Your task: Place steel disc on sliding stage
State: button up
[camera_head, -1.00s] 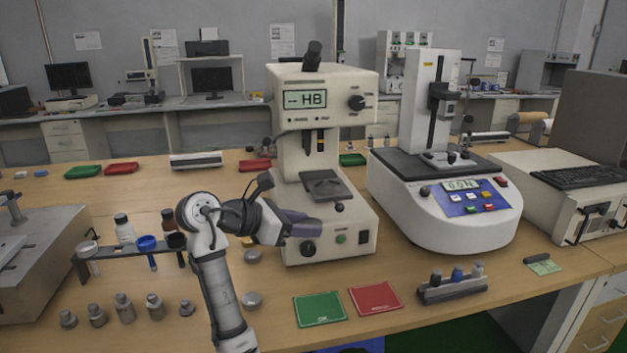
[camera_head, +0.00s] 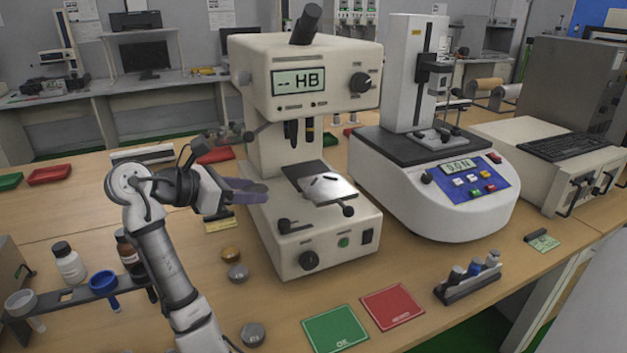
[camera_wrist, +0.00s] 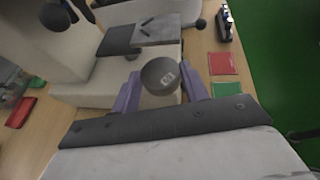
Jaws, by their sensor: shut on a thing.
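My gripper (camera_head: 250,192) is to the left of the hardness tester (camera_head: 315,85), near its stage. In the wrist view its purple fingers (camera_wrist: 161,88) are shut on a round grey steel disc (camera_wrist: 158,75) with a small pale mark on its face. The fingers hide the disc in the head view. The sliding stage (camera_head: 337,188), a flat plate part dark and part shiny, sits on the tester's base below the indenter. It also shows in the wrist view (camera_wrist: 158,30), beyond the disc. The disc looks apart from the stage.
The indenter (camera_head: 292,130) hangs over the stage. Loose round pieces (camera_head: 238,272) lie on the table below my arm. A green mat (camera_head: 336,329) and a red mat (camera_head: 399,306) lie in front of the tester. A force tester (camera_head: 435,185) stands to the right.

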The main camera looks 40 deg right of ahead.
jog(key=shift+w+d+r, duration=0.1)
jog(key=shift+w+d, duration=0.05)
jog(key=p, duration=0.2)
send_over(320, 188)
jog(key=shift+a, duration=0.35)
jog(key=shift+d+r+p, duration=0.1)
jog(key=shift+d+p, duration=0.25)
jog(key=shift+d, duration=0.15)
jog(key=shift+a+f, duration=0.1)
jog(key=shift+f, duration=1.7)
jog(key=shift+p, duration=0.3)
jog(key=o, duration=0.9)
jog(key=shift+f, duration=0.2)
jog(key=shift+r, duration=0.15)
jog(key=b+v, duration=0.1)
jog(key=v, duration=1.1)
jog(key=shift+a, duration=0.1)
